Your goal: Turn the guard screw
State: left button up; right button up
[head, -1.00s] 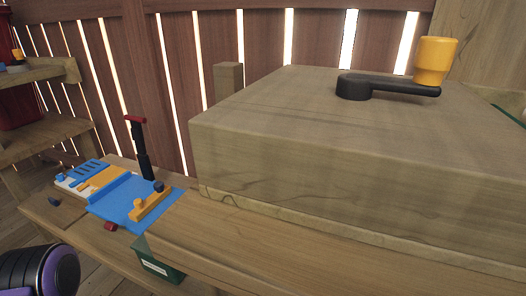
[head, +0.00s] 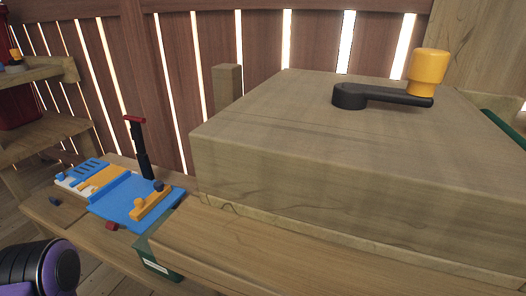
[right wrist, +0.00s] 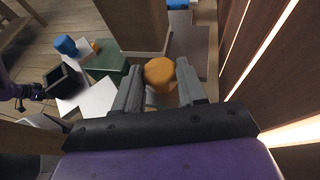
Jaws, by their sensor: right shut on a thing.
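My right gripper (right wrist: 160,92) is shut on an orange rounded knob (right wrist: 160,71) in the right wrist view; the jaws hide its lower part. I cannot tell for certain whether this knob is the guard screw. My right gripper does not show in the head view. Nothing touches these in the head view. Part of my left arm shows at the lower left of the head view; its jaws are out of sight.
A large wooden block (head: 300,170) fills the right; a black crank (head: 375,97) with a yellow handle (head: 428,70) lies on top. A red-topped black lever (head: 141,148) stands behind the board. A slatted fence (head: 170,60) closes the back. A green box (right wrist: 107,62) shows in the right wrist view.

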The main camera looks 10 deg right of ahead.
jog(key=o, duration=0.8)
jog(key=shift+c, duration=0.2)
pick_arm(q)
jog(key=shift+f, duration=0.15)
pick_arm(e)
jog(key=shift+d, duration=0.1)
pick_arm(q)
jog(key=f+b, duration=0.3)
jog(key=shift+s+d+f+m+g+h, duration=0.1)
jog(key=shift+s+d+m+g+h, duration=0.05)
jog(key=shift+s+m+g+h, duration=0.2)
pick_arm(e)
jog(key=s+d, duration=0.2)
jog(key=d, duration=0.5)
jog(key=s+d+r, duration=0.1)
jog(key=s+d, duration=0.1)
jog(key=d, duration=0.5)
jog(key=shift+s, duration=0.3)
